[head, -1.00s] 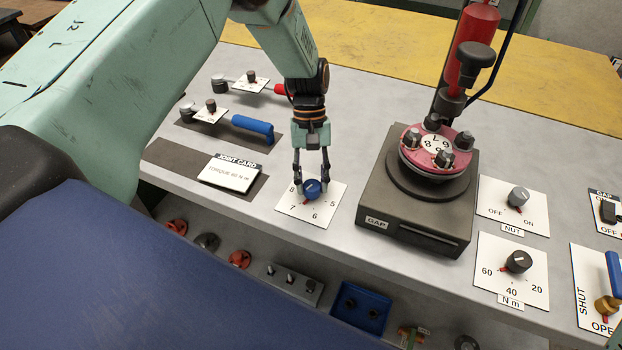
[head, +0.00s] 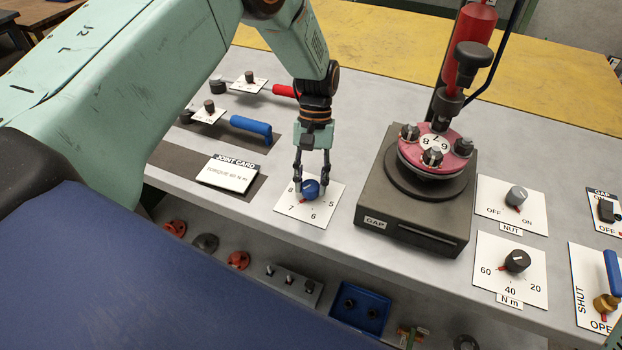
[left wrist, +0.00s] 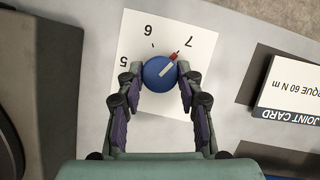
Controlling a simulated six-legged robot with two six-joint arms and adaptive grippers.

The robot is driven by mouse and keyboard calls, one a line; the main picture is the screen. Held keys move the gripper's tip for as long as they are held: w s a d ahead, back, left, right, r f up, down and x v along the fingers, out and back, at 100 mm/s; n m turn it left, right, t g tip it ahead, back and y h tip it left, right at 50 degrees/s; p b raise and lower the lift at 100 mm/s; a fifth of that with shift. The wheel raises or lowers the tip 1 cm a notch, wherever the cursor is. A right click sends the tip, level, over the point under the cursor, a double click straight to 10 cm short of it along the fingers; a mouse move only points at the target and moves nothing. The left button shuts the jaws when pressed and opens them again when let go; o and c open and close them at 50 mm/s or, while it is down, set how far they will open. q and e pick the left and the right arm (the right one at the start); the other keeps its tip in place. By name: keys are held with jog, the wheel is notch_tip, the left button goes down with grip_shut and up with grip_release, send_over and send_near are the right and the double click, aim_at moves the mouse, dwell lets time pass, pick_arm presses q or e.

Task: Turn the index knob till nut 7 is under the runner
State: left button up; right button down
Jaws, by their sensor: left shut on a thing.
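The index knob (head: 311,188) is round and blue, on a white card (head: 325,212) marked 5 to 8. My left gripper (head: 311,186) points down with its fingers shut on the knob's sides. In the left wrist view the knob (left wrist: 159,74) sits between both fingertips, and its red pointer (left wrist: 175,55) points close to the 7. The pink flanged spool (head: 408,152) carries several nuts and a numbered white centre. The runner (head: 452,103) hangs over its back edge; I cannot tell which nut is beneath it. My right gripper is out of view.
The spool stands on a dark base block (head: 372,205). Right of it are the NUT switch (head: 516,196), the N m dial (head: 517,261) and a SHUT/OPEN lever (head: 613,275). A joint card (head: 226,174) and a blue handle (head: 251,126) lie left.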

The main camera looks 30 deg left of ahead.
pick_arm(q)
jog(key=o, duration=1.2)
jog(key=shift+s, duration=0.1)
jog(key=shift+c, duration=0.2)
jog(key=v, duration=1.2)
jog(key=shift+f, duration=0.1)
